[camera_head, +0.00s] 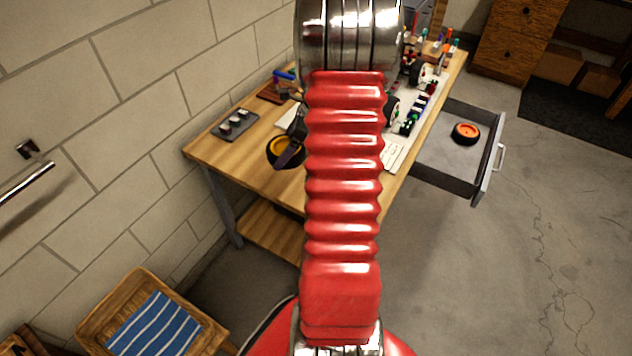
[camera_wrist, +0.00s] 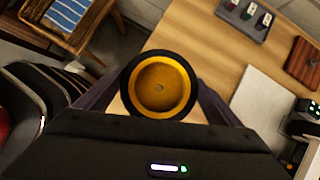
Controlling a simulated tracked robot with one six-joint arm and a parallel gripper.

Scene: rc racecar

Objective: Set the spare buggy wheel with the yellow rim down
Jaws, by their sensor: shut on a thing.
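The spare buggy wheel with the yellow rim (camera_wrist: 160,86) is between the fingers of my gripper (camera_wrist: 158,98) in the wrist view. Its black tyre surrounds a deep yellow rim that faces the camera. The gripper is shut on the wheel, one dark finger on each side. In the head view, the wheel (camera_head: 281,150) shows left of my red arm, over the near left part of the wooden workbench (camera_head: 235,150). I cannot tell whether the wheel touches the bench top.
A grey tray with small parts (camera_head: 234,124) lies at the bench's left edge. An open drawer (camera_head: 440,178) at right holds a wheel with an orange rim (camera_head: 466,133). Car parts and tools crowd the far bench. A stool with a striped blue cloth (camera_head: 155,325) stands at lower left.

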